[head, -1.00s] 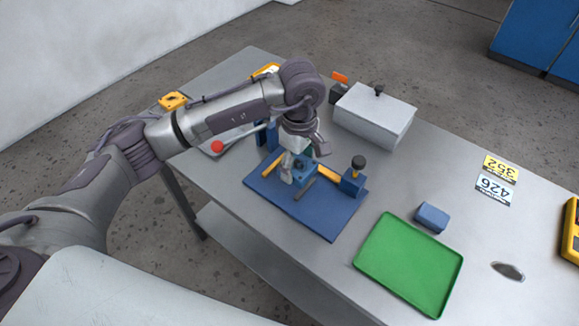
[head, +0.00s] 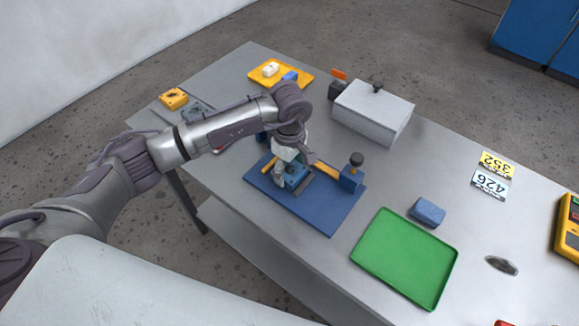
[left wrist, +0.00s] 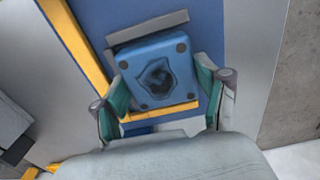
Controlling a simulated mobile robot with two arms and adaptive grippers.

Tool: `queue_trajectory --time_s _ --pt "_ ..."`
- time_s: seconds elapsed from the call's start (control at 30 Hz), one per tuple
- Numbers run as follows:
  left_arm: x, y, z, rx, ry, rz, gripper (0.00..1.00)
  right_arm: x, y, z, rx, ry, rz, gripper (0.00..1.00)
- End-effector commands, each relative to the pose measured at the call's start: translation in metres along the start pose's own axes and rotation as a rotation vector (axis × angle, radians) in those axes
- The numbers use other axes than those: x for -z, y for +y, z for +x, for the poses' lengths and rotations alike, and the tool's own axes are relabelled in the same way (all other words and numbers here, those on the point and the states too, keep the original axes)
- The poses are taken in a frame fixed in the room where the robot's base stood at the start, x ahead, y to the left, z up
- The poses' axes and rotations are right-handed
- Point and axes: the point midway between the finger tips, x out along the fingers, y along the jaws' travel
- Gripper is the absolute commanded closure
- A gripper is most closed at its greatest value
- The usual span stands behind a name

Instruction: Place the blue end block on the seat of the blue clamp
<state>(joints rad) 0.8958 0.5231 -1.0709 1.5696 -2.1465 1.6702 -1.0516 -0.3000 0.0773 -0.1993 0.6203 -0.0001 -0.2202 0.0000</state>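The blue end block (head: 295,174) is a squarish block with a dark central recess and dark dots near its corners, clearest in the left wrist view (left wrist: 160,75). My left gripper (head: 290,178) points down over the blue clamp, and its teal-padded fingers (left wrist: 160,88) lie against both sides of the block. The blue clamp (head: 325,212) has a flat blue base, yellow rails, a grey bar beside the block and a post with a dark knob. The gripper partly hides the block and clamp. Whether the block's underside touches the seat cannot be told. My right gripper is out of view.
A green tray (head: 405,295) and a loose blue block (head: 428,211) are to the right of the clamp. A grey box (head: 373,112) stands behind it. A yellow tray (head: 308,78) with small parts and a yellow part (head: 173,99) are farther back and left.

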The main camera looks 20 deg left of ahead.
Motion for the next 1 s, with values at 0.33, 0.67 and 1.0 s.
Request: queue_trajectory --time_s 0.33,0.67,1.0 --pt "0.0 0.0 -0.001 0.0 0.0 0.0 0.03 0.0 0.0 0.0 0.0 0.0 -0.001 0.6" --pt "0.001 0.002 -0.019 -0.006 0.002 0.001 0.03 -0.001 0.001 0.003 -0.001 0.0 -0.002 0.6" --pt "0.001 0.001 -0.09 -0.006 0.002 -0.001 0.03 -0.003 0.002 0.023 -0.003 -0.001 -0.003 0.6"
